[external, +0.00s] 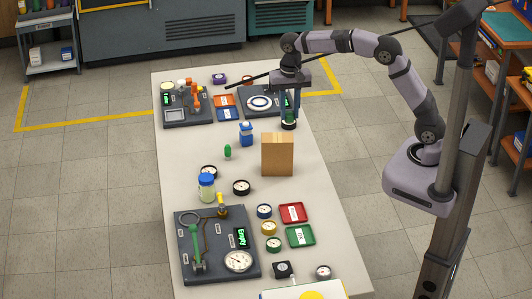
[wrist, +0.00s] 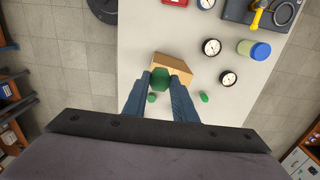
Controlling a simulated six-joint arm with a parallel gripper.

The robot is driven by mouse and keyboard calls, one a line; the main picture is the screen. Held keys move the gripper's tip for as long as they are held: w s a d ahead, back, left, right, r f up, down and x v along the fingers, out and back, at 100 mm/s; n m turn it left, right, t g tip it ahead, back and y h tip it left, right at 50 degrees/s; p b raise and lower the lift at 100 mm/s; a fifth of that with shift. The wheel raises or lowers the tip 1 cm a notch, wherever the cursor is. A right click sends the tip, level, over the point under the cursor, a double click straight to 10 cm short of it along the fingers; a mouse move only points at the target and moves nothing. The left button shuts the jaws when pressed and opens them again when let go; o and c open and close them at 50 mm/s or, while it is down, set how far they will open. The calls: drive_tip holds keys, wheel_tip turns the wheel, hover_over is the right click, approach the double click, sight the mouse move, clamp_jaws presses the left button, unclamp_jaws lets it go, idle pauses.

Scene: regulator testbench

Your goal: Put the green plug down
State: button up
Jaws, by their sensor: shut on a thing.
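My gripper (external: 289,116) is over the far right part of the white table, near its right edge. Its fingers are shut on a green plug (wrist: 160,78), which shows between the fingertips in the wrist view. In the external view the plug is small, dark and partly covered by the fingers. I cannot tell whether its lower end touches the table. Another small green piece (external: 227,151) stands on the table to the left of the wooden block; it also shows in the wrist view (wrist: 204,97).
A wooden block (external: 277,155) stands just in front of my gripper. A dark panel with a round dial (external: 262,101) lies to the left, and a blue-topped item (external: 246,133) stands in front of it. Gauges, a jar (external: 207,187) and trays lie nearer. Bare table shows around the block.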

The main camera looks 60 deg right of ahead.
sight(289, 112)
drive_tip(key=shift+w+d+r, duration=0.35)
drive_tip(key=shift+w+r, duration=0.05)
drive_tip(key=shift+r, duration=0.25)
drive_tip(key=shift+f+p, duration=1.6)
drive_tip(key=shift+f, duration=3.4)
drive_tip(key=shift+f, duration=0.1)
drive_tip(key=shift+f, duration=0.15)
drive_tip(key=o, duration=1)
wheel_tip(289, 112, up, 13)
drive_tip(key=b, duration=0.2)
drive_tip(key=shift+f+b, duration=0.2)
drive_tip(key=shift+b, duration=0.15)
